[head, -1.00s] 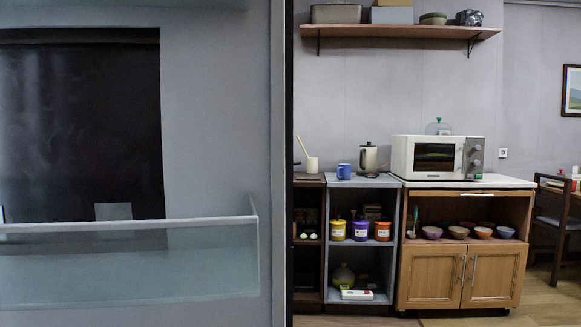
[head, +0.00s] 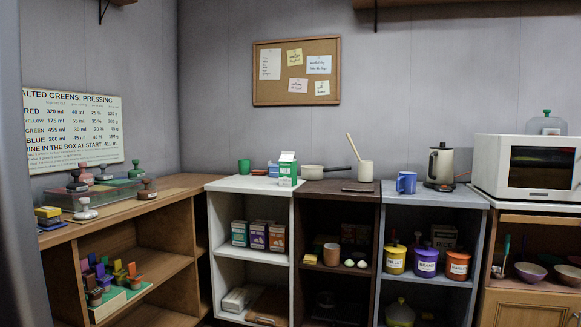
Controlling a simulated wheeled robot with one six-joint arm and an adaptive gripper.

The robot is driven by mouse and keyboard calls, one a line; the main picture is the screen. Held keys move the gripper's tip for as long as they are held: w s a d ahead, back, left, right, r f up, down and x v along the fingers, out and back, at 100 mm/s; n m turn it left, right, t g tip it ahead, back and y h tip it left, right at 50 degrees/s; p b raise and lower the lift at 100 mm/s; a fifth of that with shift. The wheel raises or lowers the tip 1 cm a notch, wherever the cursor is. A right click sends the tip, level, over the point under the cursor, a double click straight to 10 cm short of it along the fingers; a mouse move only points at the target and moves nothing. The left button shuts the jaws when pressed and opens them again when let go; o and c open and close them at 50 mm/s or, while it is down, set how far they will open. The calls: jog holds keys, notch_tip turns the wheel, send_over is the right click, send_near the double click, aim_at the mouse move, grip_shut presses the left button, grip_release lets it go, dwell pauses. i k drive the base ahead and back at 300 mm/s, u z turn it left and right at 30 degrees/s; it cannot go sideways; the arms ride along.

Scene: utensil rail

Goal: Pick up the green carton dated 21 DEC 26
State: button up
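A white and green carton marked MILK (head: 288,169) stands upright on top of the white shelf unit (head: 249,185). It is the only clearly green carton I see, and no date on it is readable from here. On the shelf below stand a dark teal or blue carton (head: 239,233), a purple carton (head: 258,236) and an orange-brown carton (head: 277,238), side by side; their small print is too small to read. My gripper is not in view.
A wooden shelf unit (head: 160,187) is at the left, a microwave (head: 527,166) at the right. The floor is mostly out of view.

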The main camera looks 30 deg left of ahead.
aim_at(288, 162)
jog(key=i, duration=0.8)
jog(key=u, duration=1.1)
jog(key=i, duration=2)
jog(key=z, duration=0.6)
